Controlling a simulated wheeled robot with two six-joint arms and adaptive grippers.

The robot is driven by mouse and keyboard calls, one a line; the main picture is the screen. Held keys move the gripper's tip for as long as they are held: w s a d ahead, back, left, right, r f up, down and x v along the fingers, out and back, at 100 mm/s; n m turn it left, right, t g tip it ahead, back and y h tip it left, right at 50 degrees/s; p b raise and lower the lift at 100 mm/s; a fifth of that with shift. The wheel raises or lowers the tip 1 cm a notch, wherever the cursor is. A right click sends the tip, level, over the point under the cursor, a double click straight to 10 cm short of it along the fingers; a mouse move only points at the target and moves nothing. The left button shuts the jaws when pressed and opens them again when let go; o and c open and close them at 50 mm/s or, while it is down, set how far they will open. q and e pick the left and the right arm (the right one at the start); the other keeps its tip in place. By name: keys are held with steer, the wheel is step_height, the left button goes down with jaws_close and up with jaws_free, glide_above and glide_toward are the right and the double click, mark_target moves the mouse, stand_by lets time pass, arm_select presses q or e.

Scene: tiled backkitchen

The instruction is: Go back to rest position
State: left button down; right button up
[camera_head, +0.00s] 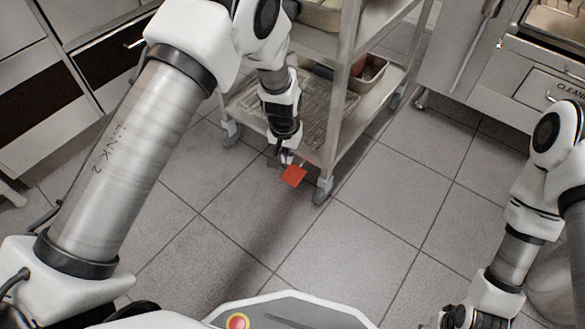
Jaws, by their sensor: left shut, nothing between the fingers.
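My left arm reaches in from the left and over to the cart. My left gripper (286,160) points down beside the cart's front corner and is shut, with nothing seen between its fingers. A small flat red thing (294,176) shows right at its fingertips; I cannot tell whether it touches them or lies on the floor below. My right arm comes in at the right edge and bends down. My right gripper (455,319) is at the bottom edge, mostly cut off, so its fingers cannot be read.
Cabinets with drawers (45,100) stand at the left, and a steel appliance (545,90) at the back right. The tiled floor (380,215) between my arms is clear.

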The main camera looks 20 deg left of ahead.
stand_by(0.3)
arm_select(q)
steer(key=s+a+f+g+p, duration=0.1)
steer(key=s+a+p, duration=0.2)
steer(key=s, duration=0.8)
steer(key=s+a+f+g+p, duration=0.1)
steer(key=s+a+p, duration=0.1)
steer(key=s, duration=1)
steer(key=s+a+f+g+p, duration=0.1)
steer(key=s+a+p, duration=0.2)
steer(key=s, duration=0.8)
step_height(320, 180, up, 39)
steer(key=w+t+p, duration=0.1)
steer(key=w+p, duration=0.1)
steer(key=p, duration=3.6)
steer(key=shift+d+f+t, duration=0.2)
steer(key=shift+d+t, duration=0.1)
steer(key=shift+t, duration=0.1)
